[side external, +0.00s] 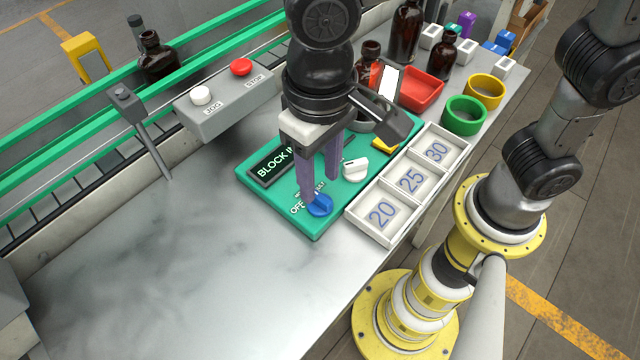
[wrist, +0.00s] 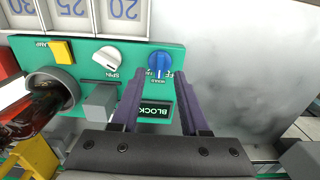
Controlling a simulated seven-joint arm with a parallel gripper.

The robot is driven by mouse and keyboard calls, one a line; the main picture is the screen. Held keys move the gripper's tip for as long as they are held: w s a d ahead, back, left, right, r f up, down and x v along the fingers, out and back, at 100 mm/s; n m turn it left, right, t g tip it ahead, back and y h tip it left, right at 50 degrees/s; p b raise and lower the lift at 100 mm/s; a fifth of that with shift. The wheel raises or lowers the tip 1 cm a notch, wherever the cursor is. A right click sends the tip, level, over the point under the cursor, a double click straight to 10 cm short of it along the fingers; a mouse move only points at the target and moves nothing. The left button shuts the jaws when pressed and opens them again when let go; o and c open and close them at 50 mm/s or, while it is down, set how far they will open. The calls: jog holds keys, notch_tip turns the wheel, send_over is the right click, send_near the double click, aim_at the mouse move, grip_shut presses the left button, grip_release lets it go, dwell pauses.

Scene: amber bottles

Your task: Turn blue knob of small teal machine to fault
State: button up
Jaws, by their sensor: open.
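The small teal machine (side external: 312,226) lies flat on the grey table, with its black display showing "BLOCK" (wrist: 156,114). Its blue knob (side external: 320,205) is at the front corner of the panel; in the wrist view the blue knob (wrist: 159,62) has a light pointer line running toward the lettering. That lettering is too small to read fully. My gripper (side external: 318,190) points down over the panel, close to the blue knob. In the wrist view my gripper (wrist: 162,78) is open, its two purple fingers apart on either side of the knob's near edge. I cannot tell whether they touch it.
A white knob (side external: 355,170) and a yellow button (side external: 384,146) sit on the same panel. A white tray numbered 20, 25, 30 (side external: 350,211) borders it. A grey JOG/STOP box (side external: 222,108) stands behind. The table's left front is clear.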

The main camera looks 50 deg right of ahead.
aim_at(320, 196)
jog(key=shift+f, duration=1.75)
grip_shut()
